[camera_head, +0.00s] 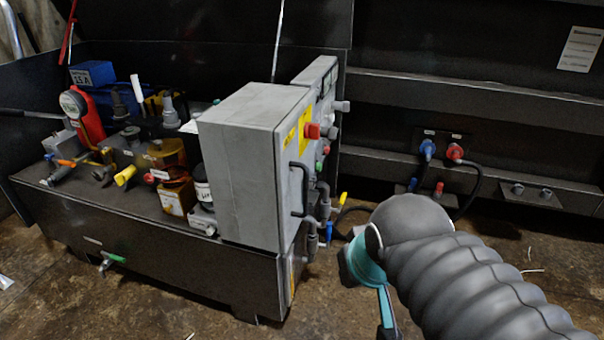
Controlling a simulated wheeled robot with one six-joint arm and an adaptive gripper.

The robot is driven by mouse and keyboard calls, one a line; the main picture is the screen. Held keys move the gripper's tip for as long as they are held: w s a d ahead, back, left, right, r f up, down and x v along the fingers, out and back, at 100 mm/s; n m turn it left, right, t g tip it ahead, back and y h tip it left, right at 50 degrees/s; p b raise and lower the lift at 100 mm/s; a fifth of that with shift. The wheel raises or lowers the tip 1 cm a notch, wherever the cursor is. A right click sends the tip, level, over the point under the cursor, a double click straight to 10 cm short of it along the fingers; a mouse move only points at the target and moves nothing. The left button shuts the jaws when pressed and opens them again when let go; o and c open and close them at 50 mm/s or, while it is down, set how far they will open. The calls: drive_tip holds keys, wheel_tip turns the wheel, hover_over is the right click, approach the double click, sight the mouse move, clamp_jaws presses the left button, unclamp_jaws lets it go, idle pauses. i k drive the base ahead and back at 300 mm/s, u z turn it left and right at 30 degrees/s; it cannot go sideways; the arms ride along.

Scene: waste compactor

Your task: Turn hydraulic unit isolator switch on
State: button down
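A grey control cabinet (240,150) stands on the right end of the hydraulic unit's dark base (200,265). Its front faces right and shows only at a steep angle. A red knob (312,130) sticks out of this face beside a yellow plate (303,133). It looks like the isolator switch, but I cannot read its label or its position. My arm, in a grey ribbed sleeve with teal parts, reaches in from the lower right, apart from the cabinet.
A black handle (299,190) sticks out of the cabinet face below the knob. Grey pipes (323,205) stand beside it. Blue (428,149) and red (455,152) hose couplings sit on the back wall. Open floor lies in front of the base.

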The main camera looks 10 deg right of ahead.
sight(311, 130)
drive_tip(key=k, duration=1.2)
drive_tip(key=z, duration=0.7)
drive_tip(key=i, duration=1)
drive_tip(key=u, duration=0.35)
